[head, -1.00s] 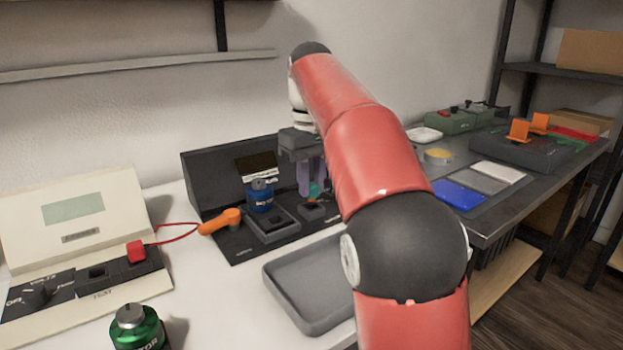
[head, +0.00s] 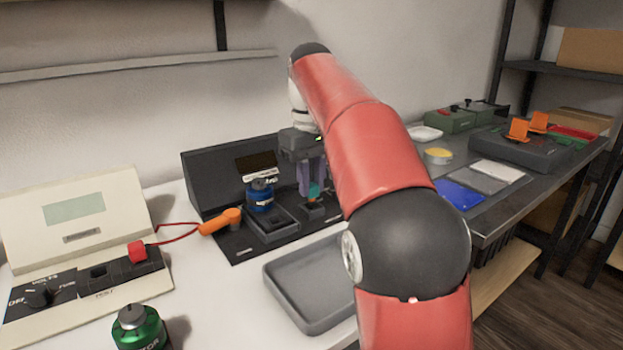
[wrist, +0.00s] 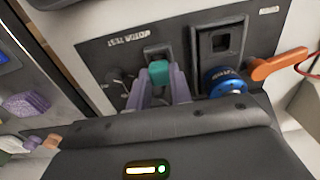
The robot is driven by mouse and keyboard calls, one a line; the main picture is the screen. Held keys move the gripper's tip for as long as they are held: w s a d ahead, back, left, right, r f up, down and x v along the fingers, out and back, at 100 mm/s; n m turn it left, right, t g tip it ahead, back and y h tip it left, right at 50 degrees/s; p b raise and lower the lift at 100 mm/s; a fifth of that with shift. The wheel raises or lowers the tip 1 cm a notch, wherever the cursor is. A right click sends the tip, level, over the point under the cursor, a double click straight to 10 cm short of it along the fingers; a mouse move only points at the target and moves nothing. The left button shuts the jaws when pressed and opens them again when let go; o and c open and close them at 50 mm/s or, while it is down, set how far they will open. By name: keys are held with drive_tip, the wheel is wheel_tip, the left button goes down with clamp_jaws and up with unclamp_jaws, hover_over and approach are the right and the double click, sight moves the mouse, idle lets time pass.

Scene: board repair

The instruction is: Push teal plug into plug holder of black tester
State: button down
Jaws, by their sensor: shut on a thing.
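The black tester (head: 225,235) stands on the white bench against the wall, with an upright back panel and a flat base. My gripper (head: 312,190) reaches down over the right part of its base. It is shut on the teal plug (head: 314,189), which also shows between the purple fingers in the wrist view (wrist: 158,72). The plug holder (head: 312,210) is a small dark block just below the plug; in the wrist view the holder (wrist: 157,52) lies right beside the plug. I cannot tell whether the plug is inside it. The fingers hide part of the plug.
A blue motor (head: 262,194) and a square dark socket (head: 273,224) are left of my gripper. An orange handle (head: 220,221) with a red wire lies further left. A grey tray (head: 310,290) is in front. A cream meter (head: 75,215) and green motor (head: 138,328) are at left.

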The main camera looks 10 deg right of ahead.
drive_tip(key=shift+f, duration=1)
idle(1.6)
drive_tip(key=c, duration=0.9)
unclamp_jaws()
drive_tip(key=shift+r+p, duration=1.55)
drive_tip(key=shift+p, duration=0.3)
drive_tip(key=shift+r+p, duration=0.5)
drive_tip(key=shift+r, duration=2.5)
